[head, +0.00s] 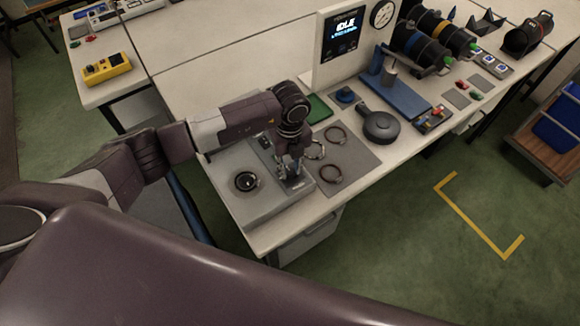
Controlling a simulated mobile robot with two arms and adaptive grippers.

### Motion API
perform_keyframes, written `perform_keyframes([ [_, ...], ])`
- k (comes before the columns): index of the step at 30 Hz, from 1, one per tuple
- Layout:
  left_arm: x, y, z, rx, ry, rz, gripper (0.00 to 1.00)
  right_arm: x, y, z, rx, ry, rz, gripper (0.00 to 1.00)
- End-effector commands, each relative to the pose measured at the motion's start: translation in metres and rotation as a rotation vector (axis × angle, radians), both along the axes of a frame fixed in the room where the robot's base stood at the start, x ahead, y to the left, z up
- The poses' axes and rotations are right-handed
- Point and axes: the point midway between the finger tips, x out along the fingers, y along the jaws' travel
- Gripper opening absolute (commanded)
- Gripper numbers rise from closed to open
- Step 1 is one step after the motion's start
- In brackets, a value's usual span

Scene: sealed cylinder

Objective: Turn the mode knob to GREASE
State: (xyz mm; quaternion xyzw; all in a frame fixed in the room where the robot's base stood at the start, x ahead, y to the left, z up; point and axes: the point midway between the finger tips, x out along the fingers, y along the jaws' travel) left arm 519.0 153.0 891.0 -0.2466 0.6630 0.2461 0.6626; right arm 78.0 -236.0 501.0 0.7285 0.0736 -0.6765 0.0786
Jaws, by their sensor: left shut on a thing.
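A low grey box (235,205) lies on the near left end of the workbench. A round black fitting with a pale ring (247,181) sits on its top. My left gripper (292,172) points down at the right part of the box and is shut on what appears to be the mode knob, which its fingers mostly hide. The knob's pointer and the mode lettering, including GREASE, cannot be read here. My right gripper is not in view.
Thin rings (331,174) lie on a grey mat (358,163) just right of my left gripper. A round black handled tool (381,127), a blue stand (402,97) and an upright screen panel (341,42) stand farther along the bench. Bare bench top lies behind my arm.

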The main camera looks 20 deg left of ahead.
Motion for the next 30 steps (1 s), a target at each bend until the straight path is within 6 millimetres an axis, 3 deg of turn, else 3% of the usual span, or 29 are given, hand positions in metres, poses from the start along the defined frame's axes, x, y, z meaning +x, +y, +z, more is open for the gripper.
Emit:
perform_keyframes([
  [11,0.001,0.000,-0.002,0.001,-0.002,-0.126,0.00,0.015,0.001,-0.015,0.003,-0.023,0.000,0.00],
  [30,0.002,0.000,-0.004,0.002,-0.005,-0.708,0.00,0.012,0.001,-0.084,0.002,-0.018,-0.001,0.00],
])
